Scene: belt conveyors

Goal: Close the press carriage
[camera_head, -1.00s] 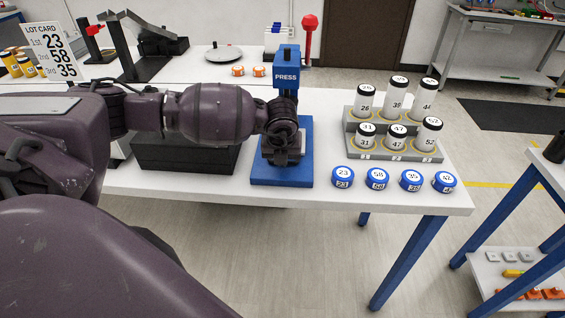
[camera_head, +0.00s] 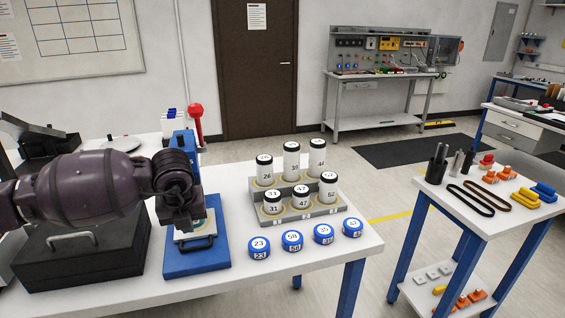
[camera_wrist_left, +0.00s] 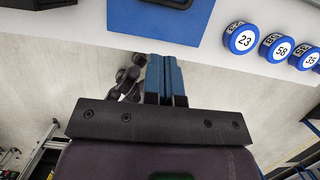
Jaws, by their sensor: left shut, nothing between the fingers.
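The blue press (camera_head: 181,150) stands on its blue base plate (camera_head: 197,265) at the left of the white table, partly hidden behind my left arm. Its carriage, a light plate with a dark handle (camera_head: 197,243), shows low at the front of the press. The wrist view also shows the base plate (camera_wrist_left: 125,18) and part of the dark handle (camera_wrist_left: 172,4) at the top. My left gripper (camera_wrist_left: 166,65) is shut and empty, its blue-padded fingers together, just short of the base plate's front edge in that view. In the head view the fingertips are not clear. My right gripper is not in view.
Several blue numbered caps (camera_head: 259,247) lie right of the press, before a grey stepped rack (camera_head: 262,217) of numbered canisters. A dark case (camera_head: 80,258) sits left of the press. A side table (camera_head: 452,202) with parts stands at right.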

